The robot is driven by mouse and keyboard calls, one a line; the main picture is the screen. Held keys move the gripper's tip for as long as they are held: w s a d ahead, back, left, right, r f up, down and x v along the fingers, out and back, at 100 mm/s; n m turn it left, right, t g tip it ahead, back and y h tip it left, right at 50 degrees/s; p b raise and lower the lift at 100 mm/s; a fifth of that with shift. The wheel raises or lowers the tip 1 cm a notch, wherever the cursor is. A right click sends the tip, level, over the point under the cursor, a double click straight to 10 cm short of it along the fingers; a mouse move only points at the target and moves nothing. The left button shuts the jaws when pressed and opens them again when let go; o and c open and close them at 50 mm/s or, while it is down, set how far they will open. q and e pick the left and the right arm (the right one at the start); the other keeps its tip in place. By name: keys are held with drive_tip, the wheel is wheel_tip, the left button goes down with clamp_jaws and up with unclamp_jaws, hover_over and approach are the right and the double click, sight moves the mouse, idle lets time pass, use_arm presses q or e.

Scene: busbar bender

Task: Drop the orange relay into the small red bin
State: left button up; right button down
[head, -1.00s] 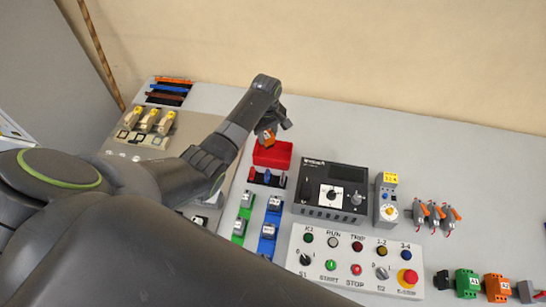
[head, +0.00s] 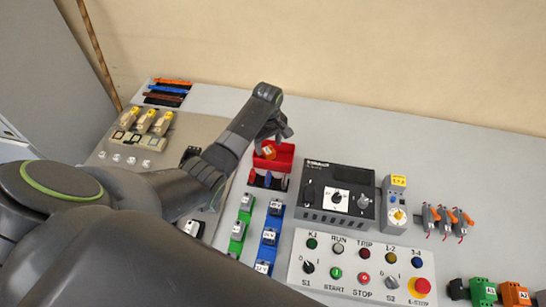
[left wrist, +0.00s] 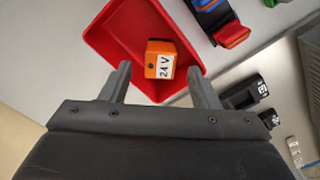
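The orange relay (head: 268,150), labelled 24 V, is in the small red bin (head: 286,158) in the head view. The left wrist view shows the relay (left wrist: 160,62) tilted inside the bin (left wrist: 110,38), near the wall closest to my fingers. My left gripper (left wrist: 160,80) is open, with one finger on each side of the relay and a visible gap to both. In the head view my left gripper (head: 272,138) is just above the bin, partly covering it. My right gripper is not in view.
A rack of coloured pieces (head: 268,180) stands just in front of the bin. A black device (head: 337,194) is to its right, with a control panel (head: 355,267) nearer. Green and blue rails (head: 269,236) are in front. The table behind and right of the bin is clear.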

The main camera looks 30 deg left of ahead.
use_arm(q)
drive_tip(key=shift+r, duration=0.1)
drive_tip(key=shift+r, duration=0.35)
wheel_tip(320, 180, up, 16)
drive_tip(key=p, duration=0.5)
drive_tip(key=shift+r, duration=0.25)
drive_tip(key=shift+f, duration=0.1)
